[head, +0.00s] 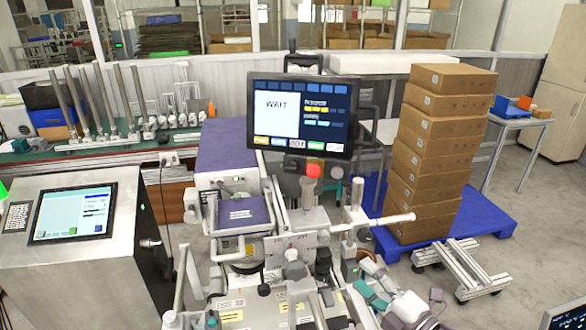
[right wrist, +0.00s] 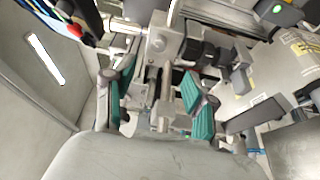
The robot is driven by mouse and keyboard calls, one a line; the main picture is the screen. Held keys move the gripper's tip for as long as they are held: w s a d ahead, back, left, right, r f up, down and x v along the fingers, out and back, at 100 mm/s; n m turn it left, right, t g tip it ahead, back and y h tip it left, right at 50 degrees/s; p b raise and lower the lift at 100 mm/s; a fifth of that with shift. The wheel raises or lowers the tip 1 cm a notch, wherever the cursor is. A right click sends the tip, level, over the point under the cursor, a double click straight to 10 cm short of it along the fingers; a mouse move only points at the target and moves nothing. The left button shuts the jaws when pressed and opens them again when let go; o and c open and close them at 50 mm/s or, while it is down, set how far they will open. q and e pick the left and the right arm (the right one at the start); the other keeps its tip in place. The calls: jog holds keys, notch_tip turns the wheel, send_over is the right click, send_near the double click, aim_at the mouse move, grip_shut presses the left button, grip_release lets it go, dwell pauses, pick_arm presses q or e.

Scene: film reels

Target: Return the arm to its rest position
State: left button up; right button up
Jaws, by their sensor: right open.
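My right gripper (head: 362,284) is at the lower middle of the head view, in front of the right side of a metal machine (head: 290,245). Its teal finger pads stand apart. The right wrist view shows the same gripper (right wrist: 160,102) open, with nothing between the pads. Metal machine parts (right wrist: 160,45) show beyond the fingers; I cannot tell whether any touch them. My left gripper is not in view.
A monitor (head: 301,116) reading "WAIT" stands above the machine, with a red button (head: 314,171) below it. A tall carton stack (head: 430,150) stands on a blue pallet (head: 490,212) at right. A console (head: 75,211) is at left. Grey floor (head: 530,262) is open at right.

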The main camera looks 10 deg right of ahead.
jog(key=s+d+f+m+g+h, duration=0.3)
jog(key=s+f+m+g+h, duration=0.4)
jog(key=f+m, duration=0.6)
jog(key=s+a+f+m+g, duration=0.2)
jog(key=s+a+m+g, duration=0.15)
jog(key=s, duration=0.35)
jog(key=s+a+f+m+g, duration=0.1)
jog(key=s+a+m+g, duration=0.2)
jog(key=s, duration=0.5)
notch_tip(320, 180, down, 28)
jog(key=d+f+b, duration=0.1)
jog(key=b, duration=0.3)
jog(key=s+d+f+g+b, duration=0.2)
jog(key=s+d+f+b, duration=0.1)
jog(key=s+f, duration=1.5)
notch_tip(320, 180, down, 3)
jog(key=shift+r, duration=0.1)
